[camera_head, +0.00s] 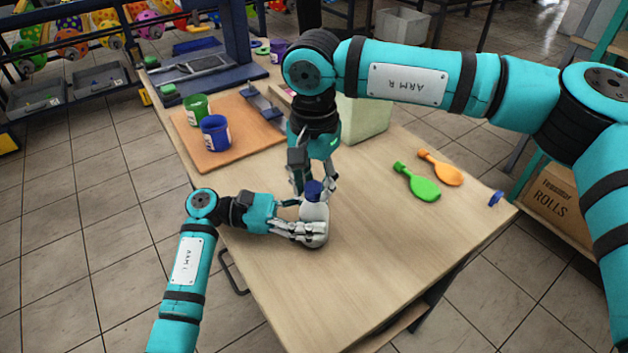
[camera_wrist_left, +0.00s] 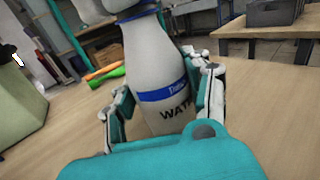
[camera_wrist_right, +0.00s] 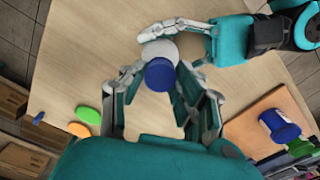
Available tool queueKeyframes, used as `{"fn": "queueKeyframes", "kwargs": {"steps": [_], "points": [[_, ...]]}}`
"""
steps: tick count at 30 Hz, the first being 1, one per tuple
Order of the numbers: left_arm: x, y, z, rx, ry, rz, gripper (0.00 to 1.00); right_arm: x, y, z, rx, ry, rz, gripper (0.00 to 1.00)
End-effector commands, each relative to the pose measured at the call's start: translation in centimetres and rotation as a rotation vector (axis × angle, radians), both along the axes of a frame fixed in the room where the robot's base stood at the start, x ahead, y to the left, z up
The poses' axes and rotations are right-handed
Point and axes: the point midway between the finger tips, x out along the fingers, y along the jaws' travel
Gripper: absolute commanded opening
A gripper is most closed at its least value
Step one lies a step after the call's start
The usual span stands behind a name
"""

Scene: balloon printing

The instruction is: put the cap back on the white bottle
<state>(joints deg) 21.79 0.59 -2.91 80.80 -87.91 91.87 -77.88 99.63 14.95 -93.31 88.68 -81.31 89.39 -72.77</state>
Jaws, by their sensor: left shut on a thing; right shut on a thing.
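The white bottle (camera_head: 316,213) stands upright near the table's front left edge. Its blue band and lettering show in the left wrist view (camera_wrist_left: 160,90), where its top is cut off. My left gripper (camera_head: 303,230) is shut around the bottle's body from the left. The blue cap (camera_head: 314,189) is at the bottle's top, and its round top shows in the right wrist view (camera_wrist_right: 160,74). My right gripper (camera_head: 313,183) points down from above, its fingers on both sides of the cap. I cannot tell whether the cap touches the neck or hovers just over it.
A green spoon-shaped thing (camera_head: 422,186) and an orange one (camera_head: 441,168) lie on the right of the table (camera_head: 390,260). Two paint cups, green (camera_head: 197,108) and blue (camera_head: 215,134), stand on a brown board (camera_head: 245,138). A pale box (camera_head: 365,120) stands behind my right gripper. The table's front is clear.

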Motion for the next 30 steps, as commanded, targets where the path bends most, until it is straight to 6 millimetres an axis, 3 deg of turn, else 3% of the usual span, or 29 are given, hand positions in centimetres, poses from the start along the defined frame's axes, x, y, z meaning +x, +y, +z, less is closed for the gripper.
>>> {"fn": "queueKeyframes", "kwargs": {"steps": [5, 8, 24, 30], "points": [[-0.02, -0.02, -0.06, 0.001, 0.0, -0.001, 0.0, 0.01, 0.03, 0.02, 0.001, -0.001, -0.024, 0.0], [-0.02, -0.02, -0.05, 0.001, 0.0, -0.001, 0.0, 0.0, 0.04, 0.01, 0.003, 0.0, -0.134, 0.0], [-0.04, -0.04, -0.05, 0.001, 0.0, -0.001, 0.0, -0.01, 0.07, -0.04, 0.018, -0.002, -1.353, 0.0], [-0.04, -0.05, -0.05, 0.001, -0.001, -0.002, 0.0, 0.0, 0.07, -0.05, 0.02, -0.002, -1.663, 0.0]]}}
